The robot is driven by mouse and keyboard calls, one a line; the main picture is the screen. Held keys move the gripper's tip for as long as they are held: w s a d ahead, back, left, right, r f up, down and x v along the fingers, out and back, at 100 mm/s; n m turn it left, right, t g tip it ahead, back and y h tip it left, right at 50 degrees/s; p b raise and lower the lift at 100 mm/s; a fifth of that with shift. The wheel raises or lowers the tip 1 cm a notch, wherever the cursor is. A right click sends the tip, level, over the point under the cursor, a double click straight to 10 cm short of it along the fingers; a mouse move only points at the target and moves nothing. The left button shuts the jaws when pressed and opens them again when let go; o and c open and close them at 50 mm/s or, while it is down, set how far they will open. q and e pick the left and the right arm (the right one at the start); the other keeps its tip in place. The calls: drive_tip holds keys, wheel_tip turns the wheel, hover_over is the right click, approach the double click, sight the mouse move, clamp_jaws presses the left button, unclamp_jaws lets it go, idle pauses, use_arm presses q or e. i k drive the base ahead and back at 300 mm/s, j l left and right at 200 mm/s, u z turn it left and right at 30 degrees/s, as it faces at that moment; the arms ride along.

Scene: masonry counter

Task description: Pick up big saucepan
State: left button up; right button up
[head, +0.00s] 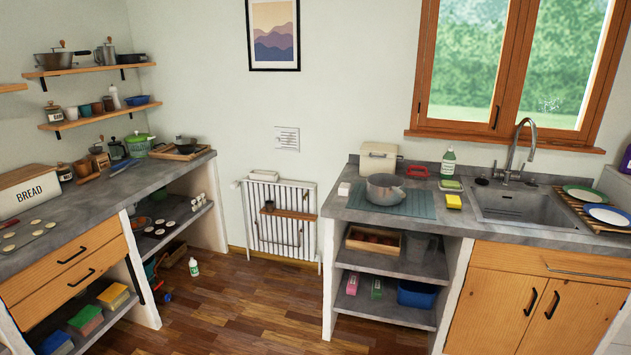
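A big grey metal saucepan (384,188) stands upright on a blue-green mat (421,206) on the right-hand masonry counter, left of the sink. Another dark pan (55,61) sits on the upper wall shelf at the far left. Neither of my grippers shows in the head view.
A yellow sponge (453,201), a soap bottle (447,162), a red item (417,171) and a cream bread box (378,158) stand around the saucepan. The sink (513,205) is to its right. The wooden floor (250,310) between the counters is mostly clear.

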sight(384, 189)
drive_tip(key=i+z, duration=0.2)
drive_tip(key=i, duration=0.25)
drive_tip(key=i+j+z, duration=0.2)
drive_tip(key=i, duration=0.2)
drive_tip(key=i+j+z, duration=0.2)
drive_tip(key=i, duration=0.25)
